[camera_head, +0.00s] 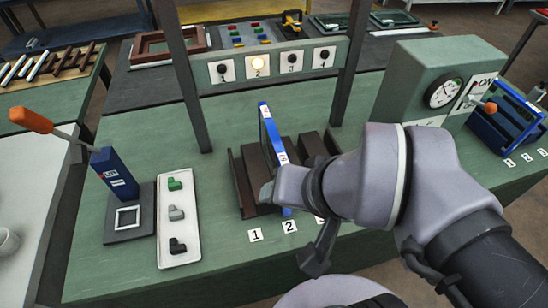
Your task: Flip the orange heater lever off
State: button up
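The heater is a green box (405,80) with a round gauge (444,93) at the right of the bench. Its orange-knobbed lever (488,106) sticks out from the front face, below an "ON" label (485,83). My gripper (270,192) is at the middle of the bench, well left of the lever, beside a blue-edged frame (271,135) standing upright in a brown slotted rack (247,185). My wrist hides most of the gripper, so I cannot tell whether its fingers touch the frame.
A blue press with an orange handle (31,120) stands at the left beside a white tray (166,238) holding several small parts. A blue rack (505,125) stands right of the heater.

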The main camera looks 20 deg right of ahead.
aim_at(490, 107)
jog(key=z, duration=1.7)
